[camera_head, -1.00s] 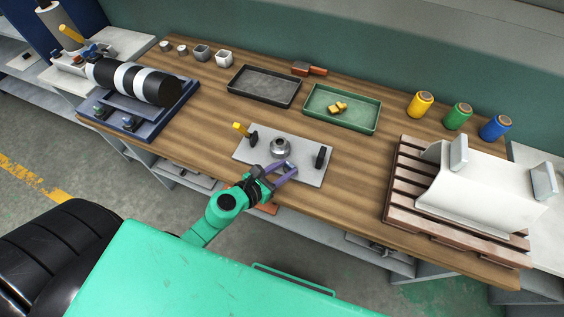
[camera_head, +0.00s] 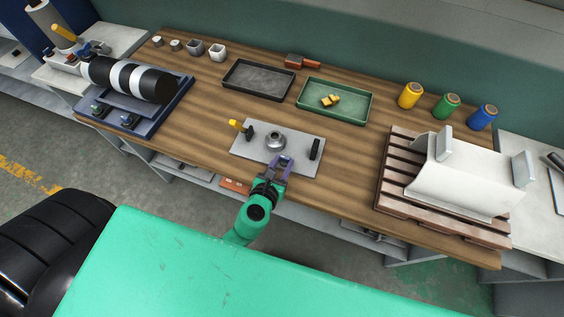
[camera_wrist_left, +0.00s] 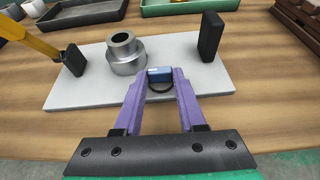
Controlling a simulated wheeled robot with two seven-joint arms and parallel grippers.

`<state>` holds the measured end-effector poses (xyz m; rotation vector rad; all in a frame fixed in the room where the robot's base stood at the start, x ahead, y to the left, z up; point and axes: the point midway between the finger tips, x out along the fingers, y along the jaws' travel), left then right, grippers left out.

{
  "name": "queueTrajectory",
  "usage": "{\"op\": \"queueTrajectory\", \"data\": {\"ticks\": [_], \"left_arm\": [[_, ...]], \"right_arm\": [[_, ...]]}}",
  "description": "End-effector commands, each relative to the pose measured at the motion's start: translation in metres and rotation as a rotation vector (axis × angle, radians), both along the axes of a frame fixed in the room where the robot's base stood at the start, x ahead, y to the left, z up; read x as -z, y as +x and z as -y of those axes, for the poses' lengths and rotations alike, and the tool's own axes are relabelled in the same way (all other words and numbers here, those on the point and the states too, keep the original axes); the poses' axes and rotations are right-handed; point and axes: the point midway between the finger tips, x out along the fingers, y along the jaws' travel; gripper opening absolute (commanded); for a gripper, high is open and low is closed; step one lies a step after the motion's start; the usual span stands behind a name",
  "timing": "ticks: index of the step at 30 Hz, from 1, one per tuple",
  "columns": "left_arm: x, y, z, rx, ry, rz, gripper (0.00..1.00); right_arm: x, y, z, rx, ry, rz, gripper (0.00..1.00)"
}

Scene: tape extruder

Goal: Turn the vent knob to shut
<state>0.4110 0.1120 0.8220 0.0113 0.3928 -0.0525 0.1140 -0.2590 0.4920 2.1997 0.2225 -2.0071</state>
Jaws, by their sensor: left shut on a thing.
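A grey plate (camera_head: 305,168) lies near the front edge of the wooden table and carries a round steel hub (camera_head: 275,141). A small blue knob (camera_wrist_left: 160,74) with a dark ring below it sits at the plate's front edge in the left wrist view. I take it for the vent knob; its marks are too small to read. My left gripper (camera_head: 283,160), with purple fingers, is shut on it; the fingertips (camera_wrist_left: 160,78) flank it on both sides. The gripper hides most of the knob in the head view. My right gripper is not in view.
On the plate stand a yellow-handled lever (camera_head: 238,125) at left and a black upright block (camera_head: 315,149) at right. Behind are a black tray (camera_head: 262,95) and a green tray (camera_head: 350,118). A slatted pallet (camera_head: 385,180) stands at right. Bare table lies between plate and pallet.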

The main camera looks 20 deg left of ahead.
Motion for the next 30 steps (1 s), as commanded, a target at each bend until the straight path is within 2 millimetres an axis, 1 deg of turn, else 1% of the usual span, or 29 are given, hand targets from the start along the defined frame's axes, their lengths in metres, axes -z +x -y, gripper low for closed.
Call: {"op": "queueTrajectory", "data": {"ticks": [3, 4, 5, 14, 18, 20, 23, 27, 30], "left_arm": [[-0.001, 0.000, 0.000, 0.000, 0.000, 0.001, 0.00], [-0.001, 0.000, 0.000, 0.000, 0.000, 0.001, 0.47], [-0.001, 0.000, 0.000, 0.000, 0.000, 0.001, 0.53], [0.000, 0.000, 0.000, 0.001, 0.000, 0.000, 0.53], [-0.003, -0.010, -0.001, 0.001, 0.001, -0.001, 0.53], [-0.006, -0.019, -0.001, 0.004, 0.001, -0.002, 0.53], [-0.014, -0.043, -0.002, 0.004, 0.001, -0.004, 0.53], [-0.029, -0.082, -0.004, 0.005, 0.000, -0.004, 0.53], [-0.040, -0.107, -0.005, 0.005, 0.000, -0.004, 0.53]], "right_arm": [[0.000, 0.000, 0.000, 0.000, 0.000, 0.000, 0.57], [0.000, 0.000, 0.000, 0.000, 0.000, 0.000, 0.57], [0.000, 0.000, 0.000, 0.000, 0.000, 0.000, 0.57], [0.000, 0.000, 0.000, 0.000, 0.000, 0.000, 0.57], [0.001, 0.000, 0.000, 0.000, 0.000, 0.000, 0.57], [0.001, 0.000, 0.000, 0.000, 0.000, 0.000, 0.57], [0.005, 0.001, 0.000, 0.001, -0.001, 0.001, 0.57], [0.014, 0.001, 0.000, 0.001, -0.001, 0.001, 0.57], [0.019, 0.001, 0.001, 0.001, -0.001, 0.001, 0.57]]}}
